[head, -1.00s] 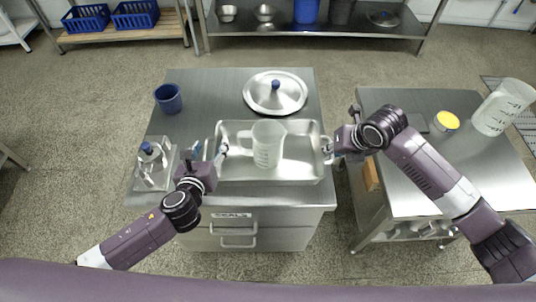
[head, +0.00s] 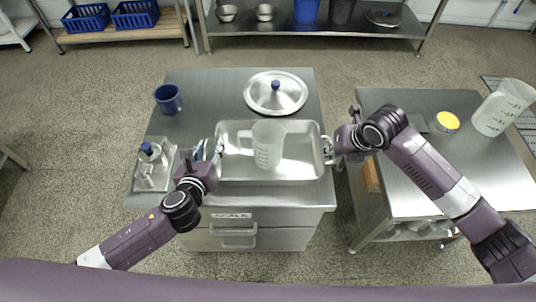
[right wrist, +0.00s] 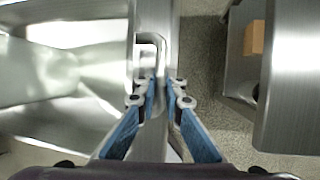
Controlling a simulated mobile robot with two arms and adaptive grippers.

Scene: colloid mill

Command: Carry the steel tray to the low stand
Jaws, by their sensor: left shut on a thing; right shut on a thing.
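The steel tray (head: 298,168) rests on or just above the steel cabinet top in the head view, and a translucent measuring jug (head: 268,146) stands in it. My left gripper (head: 218,150) is shut on the tray's left handle. My right gripper (head: 331,150) is shut on the right handle. In the right wrist view, the blue-padded fingers of my right gripper (right wrist: 162,88) close around the handle (right wrist: 150,60) beside the tray wall (right wrist: 55,125). I cannot tell which surface is the low stand.
A floor gap separates the two.

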